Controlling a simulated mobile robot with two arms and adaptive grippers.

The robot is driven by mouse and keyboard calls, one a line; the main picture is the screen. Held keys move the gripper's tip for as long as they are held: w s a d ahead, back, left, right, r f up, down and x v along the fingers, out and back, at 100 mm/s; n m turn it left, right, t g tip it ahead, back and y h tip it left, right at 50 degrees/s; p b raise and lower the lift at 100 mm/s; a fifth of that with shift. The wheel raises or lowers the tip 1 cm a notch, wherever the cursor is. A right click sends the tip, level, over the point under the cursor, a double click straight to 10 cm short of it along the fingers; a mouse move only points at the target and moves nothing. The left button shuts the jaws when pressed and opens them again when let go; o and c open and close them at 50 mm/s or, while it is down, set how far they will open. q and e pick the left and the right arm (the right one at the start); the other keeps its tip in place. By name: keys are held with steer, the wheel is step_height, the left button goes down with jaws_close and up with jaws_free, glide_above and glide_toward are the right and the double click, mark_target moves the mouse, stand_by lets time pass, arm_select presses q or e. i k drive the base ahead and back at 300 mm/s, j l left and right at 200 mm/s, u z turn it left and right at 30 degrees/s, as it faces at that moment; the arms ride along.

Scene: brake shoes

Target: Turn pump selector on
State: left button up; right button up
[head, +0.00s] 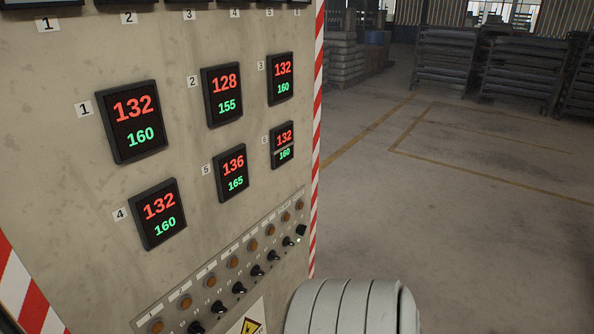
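A row of black selector knobs (239,288) runs along the lower part of the control panel (60,190), rising to the right. Each knob sits below an amber round lamp (232,262). At the far right end of the row is a black, blockier switch (301,230), with a small green light (299,240) just below it. The small labels are too small to read, so I cannot tell which one is the pump selector or how it is set. Neither of my grippers is in view.
Several digital displays (135,121) with red and green numbers fill the panel above the knobs. A yellow warning sign (250,326) is below them. Red-white striped edging (319,100) borders the panel. Open floor (450,230) lies to the right, with stacked racks (455,65) behind.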

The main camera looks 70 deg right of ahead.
mark_target(287, 243)
steer(key=z, duration=1.9)
steer(key=i+j, duration=0.1)
steer(key=i+u, duration=0.05)
steer(key=i, duration=0.05)
